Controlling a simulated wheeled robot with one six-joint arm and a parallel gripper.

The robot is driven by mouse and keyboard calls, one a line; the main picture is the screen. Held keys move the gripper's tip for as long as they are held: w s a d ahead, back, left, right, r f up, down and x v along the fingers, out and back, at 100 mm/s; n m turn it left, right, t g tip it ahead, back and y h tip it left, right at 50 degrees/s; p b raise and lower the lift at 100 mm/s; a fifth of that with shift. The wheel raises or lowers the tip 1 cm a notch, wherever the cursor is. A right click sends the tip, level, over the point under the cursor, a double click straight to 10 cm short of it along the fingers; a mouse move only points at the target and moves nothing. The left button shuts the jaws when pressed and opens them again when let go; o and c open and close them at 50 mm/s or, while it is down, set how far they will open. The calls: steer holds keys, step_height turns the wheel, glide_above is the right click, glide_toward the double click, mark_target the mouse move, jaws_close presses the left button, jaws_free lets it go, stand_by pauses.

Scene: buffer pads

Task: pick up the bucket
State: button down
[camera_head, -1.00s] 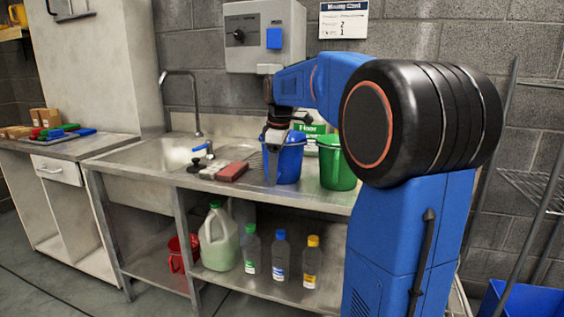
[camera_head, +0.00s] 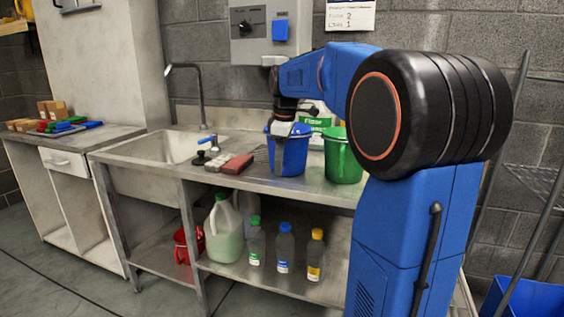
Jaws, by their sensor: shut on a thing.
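A blue bucket (camera_head: 290,155) stands upright at the right part of the steel counter (camera_head: 318,189), right of the sink. My gripper (camera_head: 281,135) comes down from above at its left rim and is shut on it. The fingertips are small in view and partly merge with the rim. The bucket appears to rest on the counter; I cannot tell of any gap under it. A green bucket (camera_head: 342,160) stands just right of it, partly behind my arm. A red bucket (camera_head: 187,246) is on the lower shelf.
A white container with a green label (camera_head: 315,123) stands behind the buckets. A red-brown block (camera_head: 237,163) and a black-based tool (camera_head: 200,158) lie left of the blue bucket. The sink (camera_head: 160,147) is further left. A jug (camera_head: 224,230) and bottles (camera_head: 285,248) stand below.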

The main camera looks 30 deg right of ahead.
steer(key=shift+r, duration=4.75)
steer(key=shift+r, duration=0.2)
